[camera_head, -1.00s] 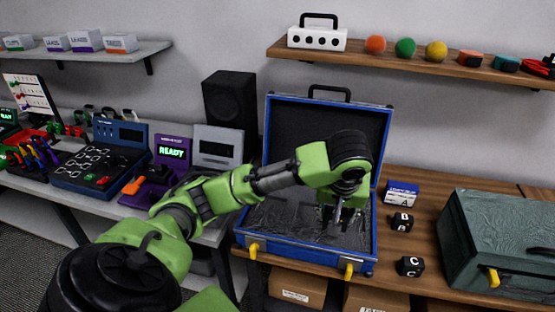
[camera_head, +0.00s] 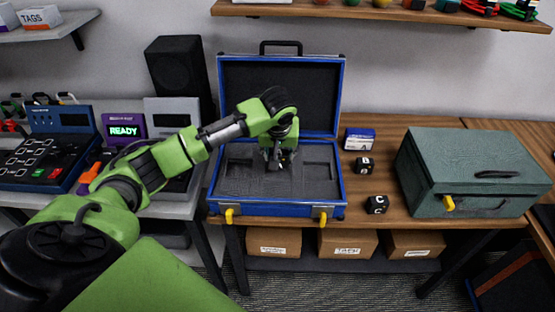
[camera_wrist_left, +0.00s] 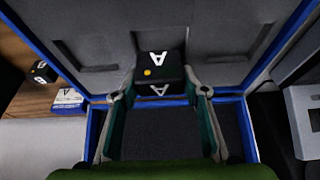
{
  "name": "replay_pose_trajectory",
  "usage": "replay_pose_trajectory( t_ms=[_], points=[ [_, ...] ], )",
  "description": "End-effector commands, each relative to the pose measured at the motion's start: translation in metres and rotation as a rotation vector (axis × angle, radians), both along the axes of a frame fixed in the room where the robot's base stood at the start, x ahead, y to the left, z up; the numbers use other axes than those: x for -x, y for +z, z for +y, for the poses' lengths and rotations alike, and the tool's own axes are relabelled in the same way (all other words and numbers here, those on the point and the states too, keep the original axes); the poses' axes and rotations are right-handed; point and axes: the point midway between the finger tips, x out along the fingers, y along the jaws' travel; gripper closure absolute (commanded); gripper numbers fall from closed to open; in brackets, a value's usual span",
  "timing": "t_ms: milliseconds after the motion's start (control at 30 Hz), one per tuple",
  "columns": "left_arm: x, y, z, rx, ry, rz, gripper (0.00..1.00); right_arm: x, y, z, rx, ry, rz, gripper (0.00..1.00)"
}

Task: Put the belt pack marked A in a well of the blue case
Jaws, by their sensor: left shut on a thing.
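The belt pack marked A (camera_wrist_left: 160,70) is a small black block with a white A and an orange dot. My left gripper (camera_wrist_left: 158,82) is shut on it, with a fingertip at each side. In the head view my left gripper (camera_head: 278,160) is over the middle of the open blue case (camera_head: 282,208), and the pack is hard to make out there. The case has grey foam with a left well (camera_head: 238,170) and a right well (camera_head: 318,176). My right gripper is out of view.
Black belt packs B (camera_head: 364,165) and C (camera_head: 377,203) stand on the wooden table right of the case. A blue and white box (camera_head: 359,139) is behind them. A closed green case (camera_head: 470,170) stands further right. The raised blue lid (camera_head: 282,95) is behind my gripper.

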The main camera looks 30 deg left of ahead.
Motion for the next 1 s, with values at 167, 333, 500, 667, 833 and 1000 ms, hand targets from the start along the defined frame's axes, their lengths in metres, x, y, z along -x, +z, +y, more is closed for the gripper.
replay_pose_trajectory(
  t_ms=[167, 333, 500, 667, 833, 1000],
  points=[
    [-0.006, -0.011, 0.008, 0.000, 0.002, 0.000, 0.84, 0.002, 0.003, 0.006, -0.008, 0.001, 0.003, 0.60],
    [-0.007, -0.032, 0.010, -0.001, -0.001, 0.001, 0.84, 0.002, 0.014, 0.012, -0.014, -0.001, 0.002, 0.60],
    [-0.007, -0.044, 0.009, -0.001, -0.001, -0.002, 0.84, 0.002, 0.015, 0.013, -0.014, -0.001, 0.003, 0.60],
    [-0.007, -0.044, 0.009, 0.000, 0.000, -0.002, 0.84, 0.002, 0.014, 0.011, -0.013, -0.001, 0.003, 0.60],
    [-0.007, -0.047, 0.009, 0.001, 0.000, 0.000, 0.54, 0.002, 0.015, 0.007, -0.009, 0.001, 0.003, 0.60],
    [-0.007, -0.047, 0.009, 0.000, 0.000, -0.001, 0.42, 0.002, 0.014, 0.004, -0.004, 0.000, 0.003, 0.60]
  ],
)
